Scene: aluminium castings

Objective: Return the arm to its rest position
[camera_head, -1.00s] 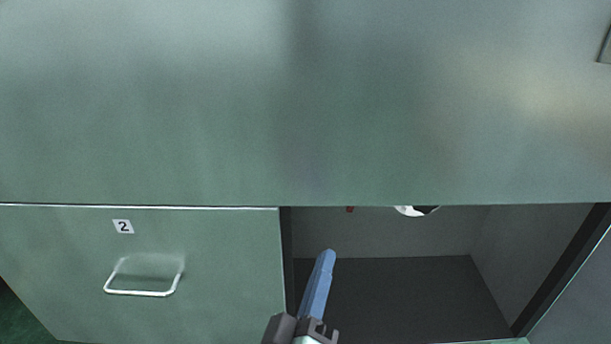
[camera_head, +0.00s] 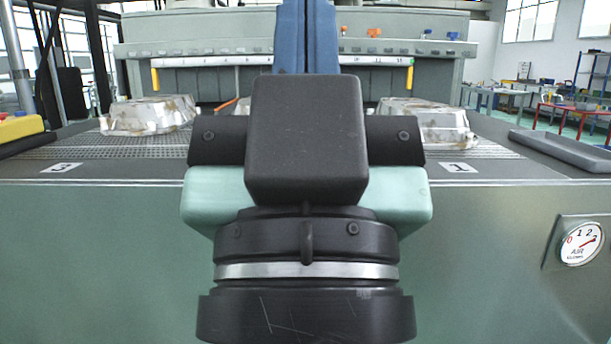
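My gripper (camera_head: 306,35) is large in the middle of the view, seen from behind and held upright in front of the machine table. Its dark wrist and mint-green sides fill the lower centre. Its two blue fingers stand side by side at the top, pressed together with only a thin line between them, and nothing shows between them. The fingertips run out of the top edge of the frame.
A rough aluminium casting (camera_head: 148,115) lies on the slatted table (camera_head: 75,150) at left. Another casting (camera_head: 428,122) lies at right, partly behind my gripper. An air gauge (camera_head: 580,243) is on the green front panel (camera_head: 90,260).

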